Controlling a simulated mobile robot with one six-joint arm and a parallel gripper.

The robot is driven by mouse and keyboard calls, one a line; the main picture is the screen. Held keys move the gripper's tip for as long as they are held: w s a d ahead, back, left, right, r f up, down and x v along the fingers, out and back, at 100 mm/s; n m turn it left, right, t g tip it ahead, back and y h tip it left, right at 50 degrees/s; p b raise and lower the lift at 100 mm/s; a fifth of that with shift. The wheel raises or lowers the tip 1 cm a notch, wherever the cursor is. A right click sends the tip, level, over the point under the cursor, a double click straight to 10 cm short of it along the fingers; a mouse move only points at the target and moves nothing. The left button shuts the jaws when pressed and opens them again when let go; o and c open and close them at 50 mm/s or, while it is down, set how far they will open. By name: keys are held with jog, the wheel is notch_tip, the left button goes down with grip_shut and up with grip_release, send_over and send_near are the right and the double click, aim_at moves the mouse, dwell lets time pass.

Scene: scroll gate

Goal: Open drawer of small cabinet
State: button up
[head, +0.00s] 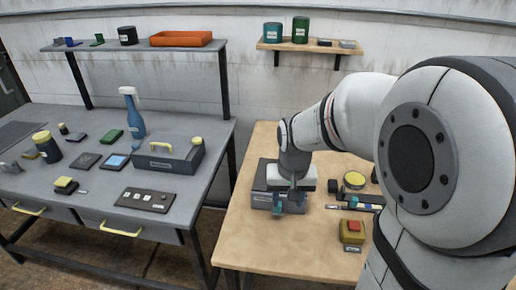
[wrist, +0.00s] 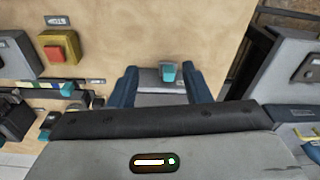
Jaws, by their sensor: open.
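The small cabinet (head: 262,198) is a low dark grey box on the wooden table, partly hidden by my arm and gripper. In the wrist view its light grey top (wrist: 160,98) shows between the fingers. A small teal handle (wrist: 168,72) sticks out at the cabinet's edge, between the dark blue fingertips and nearer the right one. My gripper (wrist: 161,76) is open, with a finger on each side of the handle. In the head view my gripper (head: 290,205) is low over the cabinet's front. I cannot tell whether the fingers touch anything. The drawer front is mostly hidden.
A yellow box with a red button (head: 352,229) stands on the wooden table (head: 285,248), right of my gripper. A round yellow-topped item (head: 354,180) and small parts lie behind it. The grey workbench (head: 100,200) at left holds a spray bottle and toolbox. The table's front is clear.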

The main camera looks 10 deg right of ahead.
jog(key=shift+m+g, duration=0.6)
jog(key=shift+m, duration=0.2)
jog(key=w+f+p, duration=0.1)
jog(key=w, duration=0.2)
jog(key=w+f+p, duration=0.2)
jog(key=w, duration=0.1)
jog(key=w+f+p, duration=0.1)
jog(key=w, duration=0.2)
jog(key=shift+f, duration=0.15)
jog(key=shift+w+f, duration=0.25)
jog(key=shift+f, duration=0.05)
jog(key=shift+f+p, duration=0.95)
jog(key=shift+f, duration=3.05)
jog(key=shift+c, duration=0.4)
grip_shut()
